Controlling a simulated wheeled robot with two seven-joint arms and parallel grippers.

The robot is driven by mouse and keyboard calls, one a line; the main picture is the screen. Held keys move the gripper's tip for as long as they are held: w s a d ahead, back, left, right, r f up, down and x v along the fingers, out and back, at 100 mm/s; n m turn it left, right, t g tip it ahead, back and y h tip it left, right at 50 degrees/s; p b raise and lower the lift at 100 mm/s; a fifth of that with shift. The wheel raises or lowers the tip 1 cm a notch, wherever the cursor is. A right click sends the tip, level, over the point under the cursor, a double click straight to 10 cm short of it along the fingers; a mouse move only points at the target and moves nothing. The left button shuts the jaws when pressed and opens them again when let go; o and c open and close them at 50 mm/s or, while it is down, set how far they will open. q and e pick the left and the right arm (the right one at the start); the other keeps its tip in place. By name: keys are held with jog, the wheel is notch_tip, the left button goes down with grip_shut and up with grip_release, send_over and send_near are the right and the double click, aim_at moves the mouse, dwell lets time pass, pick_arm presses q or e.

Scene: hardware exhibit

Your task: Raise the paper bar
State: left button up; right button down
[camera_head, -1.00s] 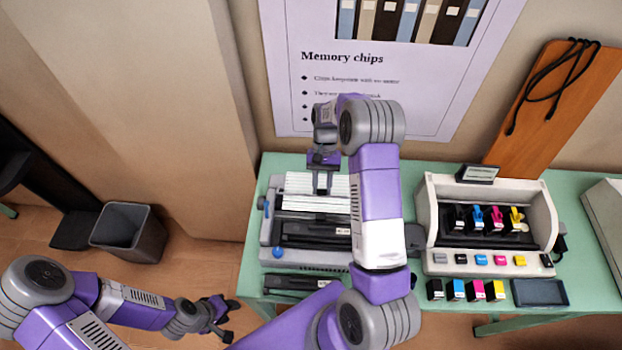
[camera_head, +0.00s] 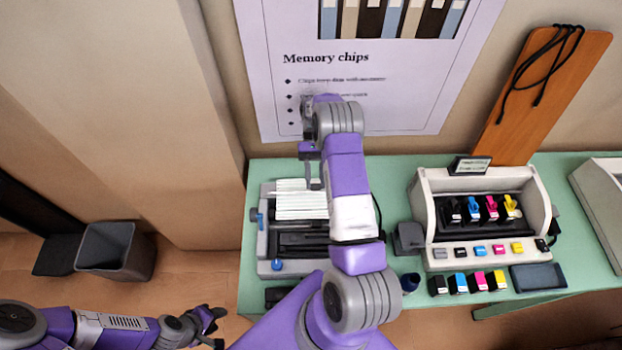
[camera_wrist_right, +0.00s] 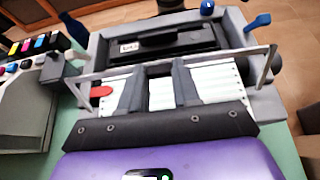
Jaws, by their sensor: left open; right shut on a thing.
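The printer (camera_head: 263,248) stands on the green table with a ribbed white paper feed (camera_head: 290,200) at its back. In the right wrist view, the thin grey paper bar (camera_wrist_right: 225,56) crosses above the white ribbed surface (camera_wrist_right: 215,85), with a side arm at each end. My right gripper (camera_head: 315,183) reaches down over the printer; its dark fingers (camera_wrist_right: 158,72) are shut on the paper bar near its middle. My right arm hides the printer's right side in the head view. My left gripper (camera_head: 216,326) is open and empty, low at the left, away from the table.
A cartridge unit (camera_head: 430,210) with coloured cartridges stands to the right, with loose cartridges (camera_head: 478,283) and a dark tray (camera_head: 538,277) in front. An orange board (camera_head: 560,85) leans on the wall. A bin (camera_head: 105,248) stands on the floor at left.

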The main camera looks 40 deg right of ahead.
dwell(0.3)
jog(key=c, duration=0.8)
grip_release()
notch_tip(320, 180, up, 10)
